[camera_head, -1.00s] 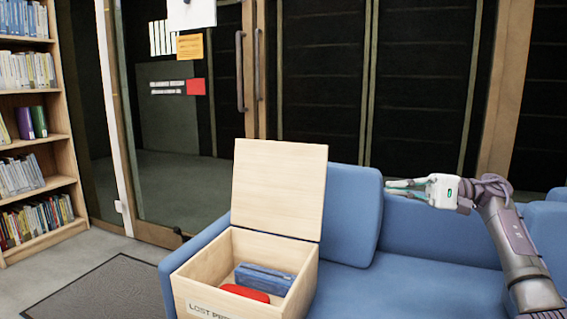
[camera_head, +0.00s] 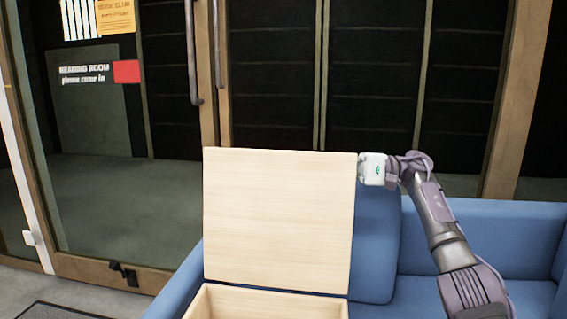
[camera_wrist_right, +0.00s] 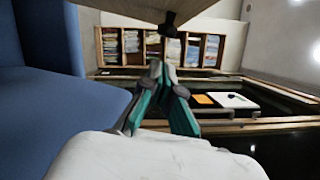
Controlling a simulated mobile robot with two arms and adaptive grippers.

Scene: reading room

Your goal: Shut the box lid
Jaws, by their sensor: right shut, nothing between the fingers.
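The wooden box (camera_head: 265,303) sits on the blue sofa at the bottom of the head view, with only its upper rim showing. Its pale lid (camera_head: 278,222) stands open and upright at the back of the box. My right gripper (camera_head: 373,169) is at the lid's upper right edge in the head view. Its fingers are hidden behind the lid, and I cannot tell whether they touch it. In the right wrist view my right gripper (camera_wrist_right: 163,68) has its fingers together with nothing between them. My left gripper is not in view.
The blue sofa (camera_head: 495,235) extends right of the box, with a cushion (camera_head: 375,245) behind the lid's right side. Glass doors with a long handle (camera_head: 194,60) stand behind. The right wrist view also shows a bookshelf (camera_wrist_right: 133,42).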

